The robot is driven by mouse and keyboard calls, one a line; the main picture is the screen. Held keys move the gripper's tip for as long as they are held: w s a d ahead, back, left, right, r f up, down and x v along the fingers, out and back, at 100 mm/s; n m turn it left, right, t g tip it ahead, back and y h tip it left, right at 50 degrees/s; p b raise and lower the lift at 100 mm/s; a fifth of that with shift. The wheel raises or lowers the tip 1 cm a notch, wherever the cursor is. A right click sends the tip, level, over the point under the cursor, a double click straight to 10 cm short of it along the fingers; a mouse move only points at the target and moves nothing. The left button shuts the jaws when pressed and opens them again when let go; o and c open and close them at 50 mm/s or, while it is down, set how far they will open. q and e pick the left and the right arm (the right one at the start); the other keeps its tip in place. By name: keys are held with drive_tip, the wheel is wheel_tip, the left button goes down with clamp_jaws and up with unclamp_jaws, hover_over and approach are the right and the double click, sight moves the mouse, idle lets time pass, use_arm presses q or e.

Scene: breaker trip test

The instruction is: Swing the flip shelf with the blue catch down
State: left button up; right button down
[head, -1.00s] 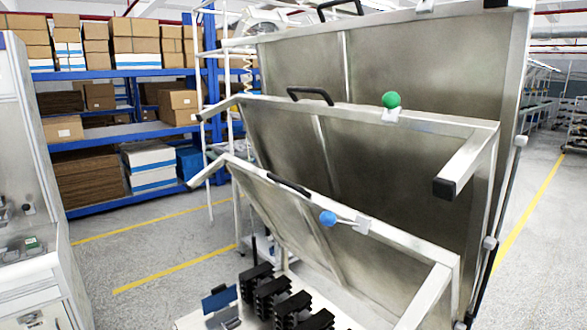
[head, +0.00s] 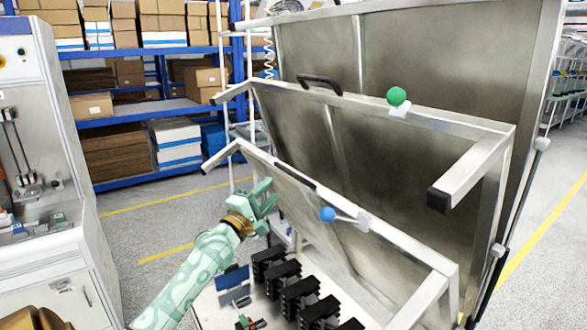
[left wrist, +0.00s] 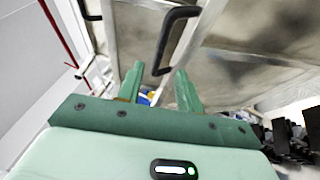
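The flip shelf with the blue catch (head: 335,235) is the lowest of the tilted metal panels and stands raised at a slant. Its blue catch knob (head: 327,214) sits on a short lever at the top rail. A black handle (head: 295,178) is on the same rail, left of the knob. My left gripper (head: 268,196) is open and empty, just left of the handle, below the rail. In the left wrist view my left gripper's fingers (left wrist: 160,84) stand apart. A black handle (left wrist: 172,38) appears just beyond them; whether they touch it is unclear. My right gripper is not in view.
A shelf with a green catch knob (head: 396,96) stands raised behind, with a taller panel (head: 440,50) at the back. Several black breakers (head: 300,293) stand on the white surface below. A white machine (head: 45,180) stands at left.

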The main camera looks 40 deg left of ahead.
sight(287, 173)
use_arm(q)
drive_tip(key=b+x, duration=0.2)
drive_tip(key=x, duration=1)
clamp_jaws()
drive_tip(key=shift+f, duration=0.15)
